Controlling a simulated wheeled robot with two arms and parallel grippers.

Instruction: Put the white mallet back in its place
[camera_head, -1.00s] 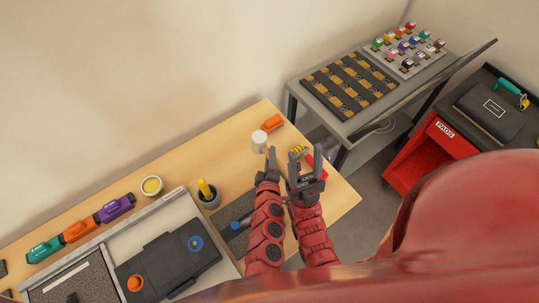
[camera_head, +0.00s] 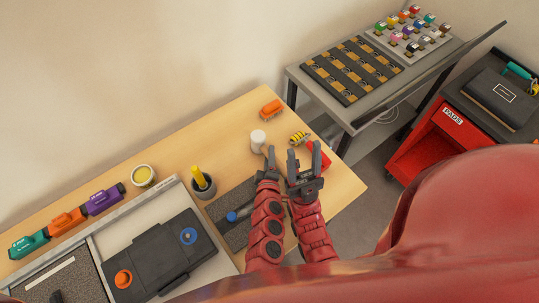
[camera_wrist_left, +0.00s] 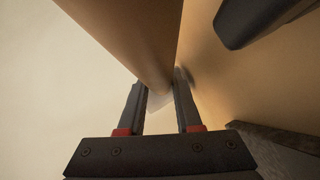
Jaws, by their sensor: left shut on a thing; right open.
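The white mallet shows in the head view as a short white cylinder (camera_head: 258,140) at the tip of my left gripper (camera_head: 268,156). My left gripper is shut on it, over the far part of the wooden table (camera_head: 236,122). In the left wrist view a large tan round shaft (camera_wrist_left: 135,40) runs down between the fingers (camera_wrist_left: 160,108), with a pale patch at its lower end. How the shaft joins the white part is hidden. My right gripper (camera_head: 303,160) is open and empty, just right of the left one.
An orange brush (camera_head: 271,109), a yellow-black striped item (camera_head: 300,138) and a red item (camera_head: 319,157) lie near the table's far right end. A dark cup (camera_head: 203,188), yellow-topped jar (camera_head: 143,175) and dark mat (camera_head: 232,204) are at left. A grey side table (camera_head: 300,77) stands beyond a gap.

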